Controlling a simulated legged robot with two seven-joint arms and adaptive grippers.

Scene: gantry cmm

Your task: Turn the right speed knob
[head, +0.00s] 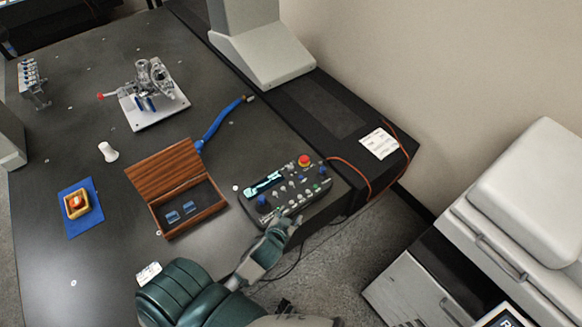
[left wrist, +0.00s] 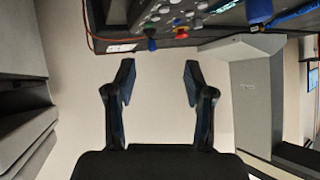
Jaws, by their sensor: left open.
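The control box (head: 287,192) sits at the table's right front edge, with a red button, small joysticks and switches on top. A blue right knob (head: 322,171) stands at its right end and a blue left knob (head: 262,200) at its left end. In the left wrist view the box is at the top, with a blue knob (left wrist: 151,44) that looks like the right one. My left gripper (head: 284,226) is just off the box's front edge. Its fingers (left wrist: 159,75) are apart with nothing between them. My right gripper is not in view.
An open wooden case (head: 180,190) lies left of the box. A blue hose (head: 220,122) and a fixture on a white plate (head: 155,105) are farther back. An orange cable (head: 352,170) runs off the box's right side. A grey cabinet (head: 420,290) stands at right.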

